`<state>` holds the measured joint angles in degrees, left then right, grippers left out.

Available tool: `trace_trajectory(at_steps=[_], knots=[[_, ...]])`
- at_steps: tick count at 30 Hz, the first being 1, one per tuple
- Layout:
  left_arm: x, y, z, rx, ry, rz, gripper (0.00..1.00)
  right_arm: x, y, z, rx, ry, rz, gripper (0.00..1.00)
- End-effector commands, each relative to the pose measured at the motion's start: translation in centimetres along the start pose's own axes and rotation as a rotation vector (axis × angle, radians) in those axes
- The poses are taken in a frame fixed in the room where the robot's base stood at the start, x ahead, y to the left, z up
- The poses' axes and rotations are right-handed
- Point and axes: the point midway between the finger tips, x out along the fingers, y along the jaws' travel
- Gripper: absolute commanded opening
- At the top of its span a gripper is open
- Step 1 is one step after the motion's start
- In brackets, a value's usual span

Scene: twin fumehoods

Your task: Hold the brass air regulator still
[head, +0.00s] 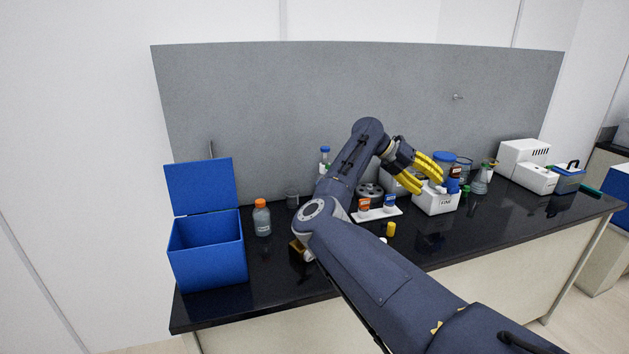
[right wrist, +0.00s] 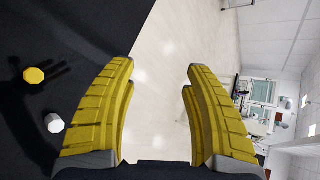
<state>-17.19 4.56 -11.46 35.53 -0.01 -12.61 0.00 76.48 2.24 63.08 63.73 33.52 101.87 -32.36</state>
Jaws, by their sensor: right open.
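A brass-coloured piece (head: 297,246) shows on the black bench in the head view, beside the elbow of my right arm. The arm hides part of it, and I cannot tell for certain that it is the air regulator. My right gripper (head: 430,185) has yellow fingers and is raised near the white box of bottles, well to the right of the brass piece. In the right wrist view, the gripper (right wrist: 160,65) is spread wide with nothing between its fingers. My left gripper is not in view.
A blue open-lidded box (head: 208,262) stands at the left, next to an orange-capped bottle (head: 262,219). A white box (head: 436,203) holds bottles. A small yellow cylinder (head: 390,229) stands near the bench's front, also in the right wrist view (right wrist: 34,75). White devices (head: 524,160) stand far right.

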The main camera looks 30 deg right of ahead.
Motion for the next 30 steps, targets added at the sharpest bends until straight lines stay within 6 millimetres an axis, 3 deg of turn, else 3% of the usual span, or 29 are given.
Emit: trace_trajectory(at_steps=[3,6,12,15,18,22,30], knots=[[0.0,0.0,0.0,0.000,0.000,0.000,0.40,-5.6,5.2,-2.9,-0.024,0.096,0.253,0.51],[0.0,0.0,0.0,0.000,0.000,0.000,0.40,-10.2,8.4,-5.1,-0.055,0.163,0.431,0.51],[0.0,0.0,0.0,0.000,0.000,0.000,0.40,-18.6,12.2,-8.6,-0.119,0.257,0.696,0.51],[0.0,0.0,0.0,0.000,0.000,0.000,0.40,-21.6,13.0,-9.7,-0.145,0.285,0.780,0.51],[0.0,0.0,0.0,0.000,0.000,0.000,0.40,-23.7,13.5,-10.5,-0.163,0.305,0.839,0.51],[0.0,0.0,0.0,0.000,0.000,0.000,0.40,-25.0,13.9,-11.2,-0.177,0.317,0.876,0.51],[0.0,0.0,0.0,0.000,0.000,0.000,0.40,-23.8,15.9,-12.2,-0.181,0.322,0.884,0.51]])
